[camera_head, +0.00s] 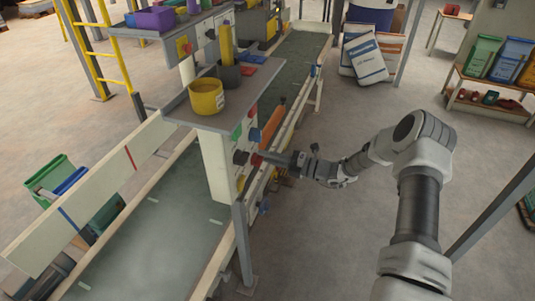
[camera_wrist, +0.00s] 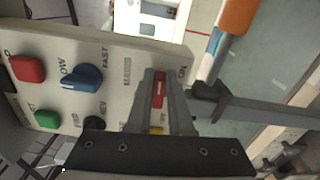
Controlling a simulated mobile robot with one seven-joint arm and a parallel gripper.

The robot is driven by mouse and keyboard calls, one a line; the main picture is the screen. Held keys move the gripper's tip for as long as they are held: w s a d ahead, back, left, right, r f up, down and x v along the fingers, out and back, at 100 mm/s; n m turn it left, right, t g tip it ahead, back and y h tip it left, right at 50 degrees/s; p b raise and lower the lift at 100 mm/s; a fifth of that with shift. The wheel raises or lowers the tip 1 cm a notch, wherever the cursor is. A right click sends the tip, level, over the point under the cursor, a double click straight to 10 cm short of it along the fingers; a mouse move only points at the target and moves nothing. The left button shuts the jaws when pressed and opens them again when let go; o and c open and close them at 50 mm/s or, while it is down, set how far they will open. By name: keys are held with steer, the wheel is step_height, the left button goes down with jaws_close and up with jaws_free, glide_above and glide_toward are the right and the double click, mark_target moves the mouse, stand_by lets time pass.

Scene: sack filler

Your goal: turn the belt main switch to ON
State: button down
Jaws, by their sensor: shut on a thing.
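The control panel (camera_head: 217,165) is a pale upright box face beside the belt, and it fills the left of the wrist view (camera_wrist: 105,60). On it, the red main switch handle (camera_wrist: 158,92) sits over a yellow patch (camera_wrist: 157,130), with "ON" lettered to its right in the wrist view. My gripper (camera_wrist: 160,76) has a finger on each side of the red handle and is shut on it. The fingers hide part of the handle and its markings, so I cannot tell its exact position. In the head view my gripper (camera_head: 268,157) reaches the panel from the right.
Close by on the panel are a blue knob (camera_wrist: 82,77), a red button (camera_wrist: 27,68), a green button (camera_wrist: 46,119) and a black knob (camera_wrist: 95,123). A yellow pot (camera_head: 206,98) stands on the shelf above. Open floor lies right of the belt (camera_head: 160,235).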

steer(key=shift+s+a+m, duration=0.15)
steer(key=shift+a+m, duration=0.25)
steer(key=shift+m, duration=0.2)
steer(key=c, duration=0.8)
jaws_free()
steer(key=shift+f, duration=0.1)
steer(key=shift+d, duration=0.15)
steer(key=v, duration=1.7)
steer(key=shift+d+b, duration=0.4)
steer(key=shift+d, duration=0.05)
